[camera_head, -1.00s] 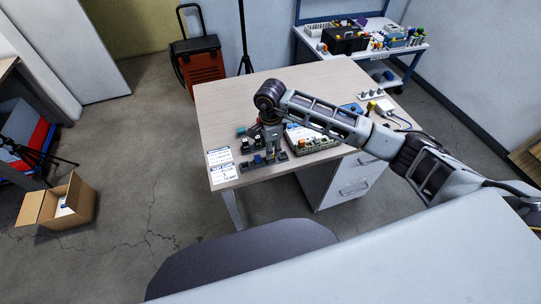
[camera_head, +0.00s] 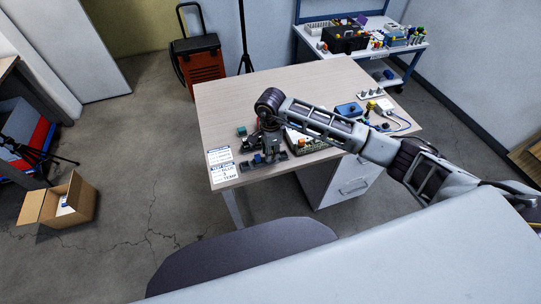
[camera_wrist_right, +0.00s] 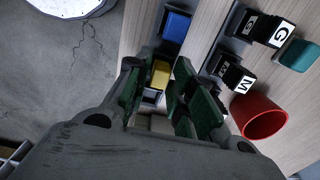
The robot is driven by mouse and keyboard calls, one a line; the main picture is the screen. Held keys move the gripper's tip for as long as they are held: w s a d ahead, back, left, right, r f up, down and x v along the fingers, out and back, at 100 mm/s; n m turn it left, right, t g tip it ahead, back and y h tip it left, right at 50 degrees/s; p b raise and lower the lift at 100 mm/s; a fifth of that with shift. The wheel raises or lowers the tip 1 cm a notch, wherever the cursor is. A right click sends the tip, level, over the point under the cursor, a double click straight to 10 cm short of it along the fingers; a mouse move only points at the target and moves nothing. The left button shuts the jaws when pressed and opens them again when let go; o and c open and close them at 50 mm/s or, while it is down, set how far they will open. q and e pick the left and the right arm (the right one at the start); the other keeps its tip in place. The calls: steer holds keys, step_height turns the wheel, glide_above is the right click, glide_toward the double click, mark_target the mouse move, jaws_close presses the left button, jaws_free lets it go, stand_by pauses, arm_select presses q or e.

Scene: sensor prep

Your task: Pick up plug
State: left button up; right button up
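My right gripper (camera_wrist_right: 158,88) shows at the middle of the right wrist view, its dark green fingers apart. A small yellow block (camera_wrist_right: 161,74) sits between and just beyond the fingertips, in a dark rack (camera_wrist_right: 150,97). A blue block (camera_wrist_right: 176,26) stands farther along the same rack. I cannot tell for sure which piece is the plug. In the head view the right gripper (camera_head: 271,151) points down over the rack (camera_head: 249,165) at the front of the table, and hides part of it. My left gripper is not in view.
Printed cards (camera_head: 221,156) lie at the table's (camera_head: 235,95) left corner. A blue box (camera_head: 348,109) stands at right. The table's back left is clear.

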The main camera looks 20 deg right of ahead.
jaws_close()
steer(key=shift+r, duration=0.1)
